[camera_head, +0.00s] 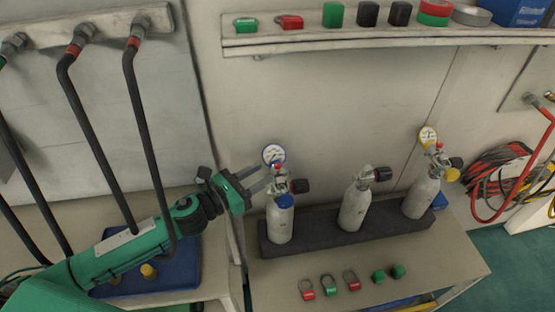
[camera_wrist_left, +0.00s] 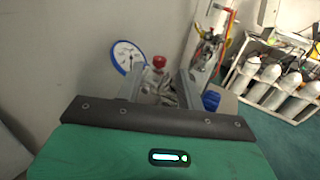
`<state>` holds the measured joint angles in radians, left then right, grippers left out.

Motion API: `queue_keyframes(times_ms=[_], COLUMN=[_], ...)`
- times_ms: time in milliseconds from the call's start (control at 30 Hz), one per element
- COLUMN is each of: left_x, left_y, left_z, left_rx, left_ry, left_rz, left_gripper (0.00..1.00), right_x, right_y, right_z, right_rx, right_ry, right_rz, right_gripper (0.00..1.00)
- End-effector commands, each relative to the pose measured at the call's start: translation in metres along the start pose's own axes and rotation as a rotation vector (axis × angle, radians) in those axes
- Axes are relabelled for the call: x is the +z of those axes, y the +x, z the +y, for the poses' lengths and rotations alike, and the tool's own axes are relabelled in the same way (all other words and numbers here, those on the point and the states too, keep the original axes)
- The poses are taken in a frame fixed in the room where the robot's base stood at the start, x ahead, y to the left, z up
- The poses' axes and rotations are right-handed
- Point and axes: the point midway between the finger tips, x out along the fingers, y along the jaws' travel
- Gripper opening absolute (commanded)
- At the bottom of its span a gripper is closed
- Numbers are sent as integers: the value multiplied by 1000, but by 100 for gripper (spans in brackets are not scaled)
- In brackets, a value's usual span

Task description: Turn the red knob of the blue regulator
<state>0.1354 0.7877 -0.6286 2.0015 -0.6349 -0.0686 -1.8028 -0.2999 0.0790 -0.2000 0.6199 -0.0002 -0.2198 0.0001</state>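The blue regulator (camera_head: 281,185) sits on top of the leftmost grey cylinder (camera_head: 280,225). It has a blue-rimmed gauge (camera_head: 273,154), a blue cap (camera_head: 285,201) and a small red knob (camera_head: 278,166). My left gripper (camera_head: 264,179) reaches in from the left, its fingers apart, with the tips close to the regulator. In the left wrist view the red knob (camera_wrist_left: 159,62) shows between and beyond the two fingers, and the gauge (camera_wrist_left: 127,56) is at the left. Whether a finger touches the regulator cannot be told. My right gripper is not in view.
Two more cylinders stand to the right in the dark rack (camera_head: 327,232); the far one has a yellow regulator (camera_head: 440,160). A shelf (camera_head: 390,38) runs above. Black hoses (camera_head: 147,130) hang at the left.

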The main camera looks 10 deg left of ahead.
Motion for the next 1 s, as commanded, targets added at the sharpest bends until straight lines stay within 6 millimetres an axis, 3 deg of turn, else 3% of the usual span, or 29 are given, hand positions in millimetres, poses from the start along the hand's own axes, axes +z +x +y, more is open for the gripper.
queue_keyframes(times_ms=[333, 767, 800, 1000], left_x=[3, 0, 0, 0], left_y=[54, 65, 65, 65], left_z=[0, 0, 0, 0], left_rx=[0, 0, 0, 0], left_ry=[-1, 0, 0, 0], left_rz=[-1, 0, 0, 0], left_gripper=[38, 38, 36, 0], right_x=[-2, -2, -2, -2], right_y=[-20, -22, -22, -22], right_z=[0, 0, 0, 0], right_rx=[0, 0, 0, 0], right_ry=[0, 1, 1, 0], right_rz=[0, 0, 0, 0], right_gripper=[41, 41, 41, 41])
